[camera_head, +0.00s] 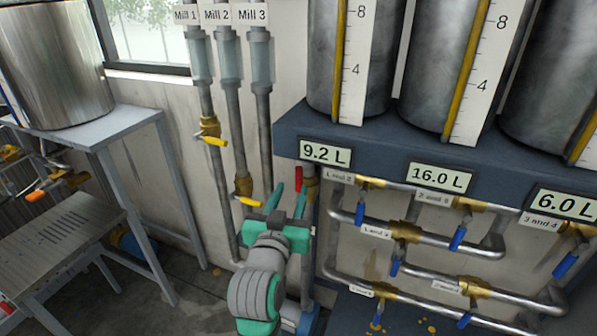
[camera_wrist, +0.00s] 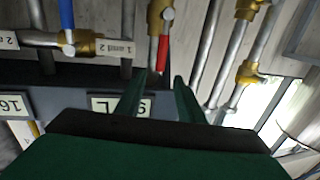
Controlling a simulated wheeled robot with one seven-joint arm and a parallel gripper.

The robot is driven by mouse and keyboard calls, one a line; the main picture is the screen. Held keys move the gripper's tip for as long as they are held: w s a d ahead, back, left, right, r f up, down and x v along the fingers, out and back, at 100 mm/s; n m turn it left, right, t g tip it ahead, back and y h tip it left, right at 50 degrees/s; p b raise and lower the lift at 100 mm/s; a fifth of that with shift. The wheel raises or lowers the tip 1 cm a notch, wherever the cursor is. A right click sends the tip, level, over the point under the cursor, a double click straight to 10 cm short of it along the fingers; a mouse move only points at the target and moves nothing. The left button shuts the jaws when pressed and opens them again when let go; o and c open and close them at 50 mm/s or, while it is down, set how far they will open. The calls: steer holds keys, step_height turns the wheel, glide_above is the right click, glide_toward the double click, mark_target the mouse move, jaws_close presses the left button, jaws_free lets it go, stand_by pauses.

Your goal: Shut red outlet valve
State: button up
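The red valve handle (camera_head: 298,178) stands upright on a brass valve body (camera_head: 311,186) below the left end of the tank shelf, roughly along its vertical pipe. In the wrist view, which looks upside down, the red handle (camera_wrist: 163,53) hangs from the brass body (camera_wrist: 158,18). My gripper (camera_head: 287,197) is open, with its green fingers close to the handle. In the wrist view the fingertips of my gripper (camera_wrist: 159,76) are apart, and the handle shows between and just beyond them. I cannot tell whether a finger touches it.
Yellow-handled valves (camera_head: 214,141) sit on the mill pipes to the left. Blue-handled valves (camera_head: 360,214) sit on the horizontal pipes to the right. The shelf edge (camera_head: 400,162) with volume displays (camera_head: 325,152) overhangs them. A metal table (camera_head: 110,130) stands at the left.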

mark_target(298, 173)
steer(key=x, duration=1)
jaws_close()
